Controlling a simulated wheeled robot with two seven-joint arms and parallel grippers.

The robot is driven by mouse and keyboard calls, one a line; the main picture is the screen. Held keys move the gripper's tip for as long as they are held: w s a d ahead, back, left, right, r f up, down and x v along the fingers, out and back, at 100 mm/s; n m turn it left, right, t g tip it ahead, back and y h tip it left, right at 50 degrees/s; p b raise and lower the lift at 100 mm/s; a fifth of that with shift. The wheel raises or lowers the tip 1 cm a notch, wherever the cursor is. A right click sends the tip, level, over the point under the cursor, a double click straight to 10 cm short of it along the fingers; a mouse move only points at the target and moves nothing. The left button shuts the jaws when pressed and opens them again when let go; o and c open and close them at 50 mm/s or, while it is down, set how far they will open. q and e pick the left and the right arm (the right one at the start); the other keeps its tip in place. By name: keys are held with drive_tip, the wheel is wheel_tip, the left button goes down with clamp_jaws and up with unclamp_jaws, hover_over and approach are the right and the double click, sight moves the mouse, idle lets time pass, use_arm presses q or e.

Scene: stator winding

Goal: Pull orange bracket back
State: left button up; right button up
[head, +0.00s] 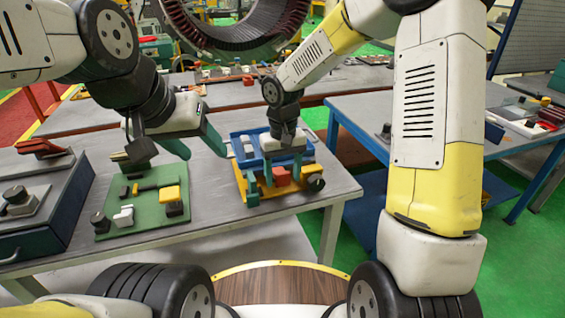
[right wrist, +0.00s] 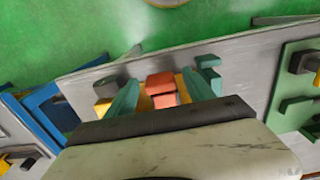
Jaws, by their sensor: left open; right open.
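The fixture near the right end of the front table has a yellow-orange base (head: 270,191), a blue upper part (head: 244,146) and an orange-red block (head: 281,175). Which orange part is the bracket is unclear. My right gripper (head: 274,173) points down over the fixture, open, with its teal fingers either side of the orange-red block. In the right wrist view the block (right wrist: 161,88) shows between the fingers (right wrist: 161,78); I cannot tell whether they touch it. My left gripper (head: 197,145) is open and empty, left of the fixture above the table.
A green board (head: 120,228) with small grey, white and yellow parts lies left of the fixture. A dark blue box (head: 60,215) stands at the table's left. A blue-framed table (head: 365,115) stands to the right. A large stator ring (head: 240,25) is at the top.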

sight(283, 174)
wheel_tip(283, 174, up, 8)
drive_tip(key=shift+f, duration=0.1)
idle(0.4)
drive_tip(key=s+d+r+m+t+y, duration=0.1)
drive_tip(key=s+d+r+t, duration=0.2)
drive_tip(key=s+d+r, duration=0.3)
drive_tip(key=s+d+r+m+t+y, duration=0.1)
drive_tip(key=s+d+r+m+t, duration=0.1)
drive_tip(key=s+d+r, duration=0.4)
drive_tip(key=s+d+t, duration=0.1)
drive_tip(key=s, duration=0.4)
drive_tip(key=shift+s+d, duration=0.2)
drive_tip(key=shift+s, duration=0.05)
